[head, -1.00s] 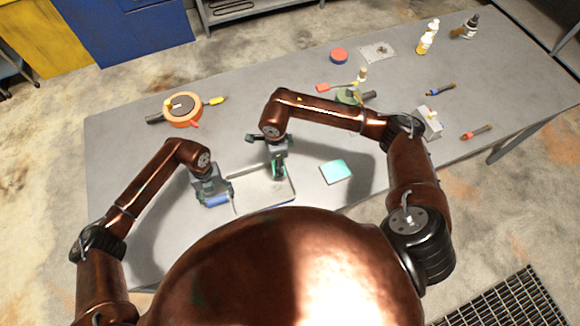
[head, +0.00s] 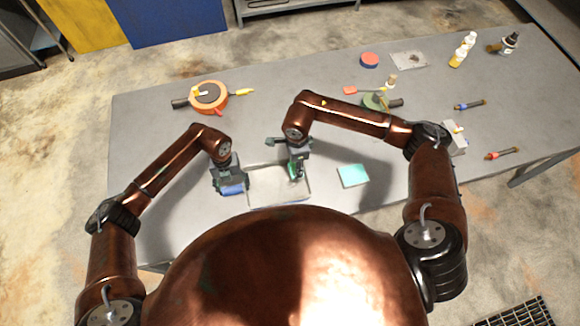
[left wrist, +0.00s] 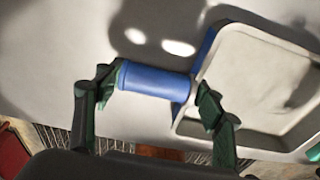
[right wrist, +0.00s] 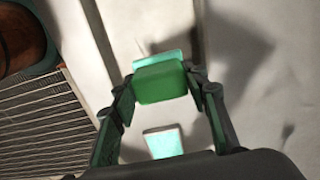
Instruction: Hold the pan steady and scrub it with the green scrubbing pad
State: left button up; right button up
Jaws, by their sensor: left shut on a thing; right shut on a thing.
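The pan is a shallow pale grey rectangular tray (head: 275,198) with a blue handle at its left end, lying on the table. My left gripper (head: 230,184) is shut on the blue handle (left wrist: 152,80), and the pan's raised rim (left wrist: 202,92) shows beside it in the left wrist view. My right gripper (head: 296,172) is over the pan's right part, shut on the green scrubbing pad (right wrist: 160,83). The pad sits between both fingers in the right wrist view. Whether it touches the pan's floor I cannot tell.
A flat teal square (head: 353,175) lies right of the pan. An orange round pan-like thing (head: 209,97) stands at the back left. A green round thing (head: 375,102), bottles (head: 463,50) and several tools lie to the right. The table between the orange thing and my grippers is clear.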

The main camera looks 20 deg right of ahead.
pick_arm(q)
jog(key=shift+r, duration=0.1)
pick_arm(e)
jog(key=s, duration=0.2)
jog(key=shift+s+d+r, duration=0.1)
jog(key=shift+s+r, duration=0.05)
jog(key=shift+s, duration=0.25)
jog(key=shift+f, duration=2.95)
jog(key=shift+a+f, duration=0.25)
jog(key=shift+f, duration=0.3)
jog(key=shift+a+f, duration=0.2)
jog(key=shift+f, duration=0.3)
jog(key=shift+c, duration=0.4)
jog(key=shift+a, duration=1.35)
jog(key=shift+a+f, duration=0.1)
jog(key=shift+f, duration=0.05)
jog(key=shift+d, duration=1.85)
jog(key=shift+r, duration=4.2)
pick_arm(q)
jog(key=o, duration=1.6)
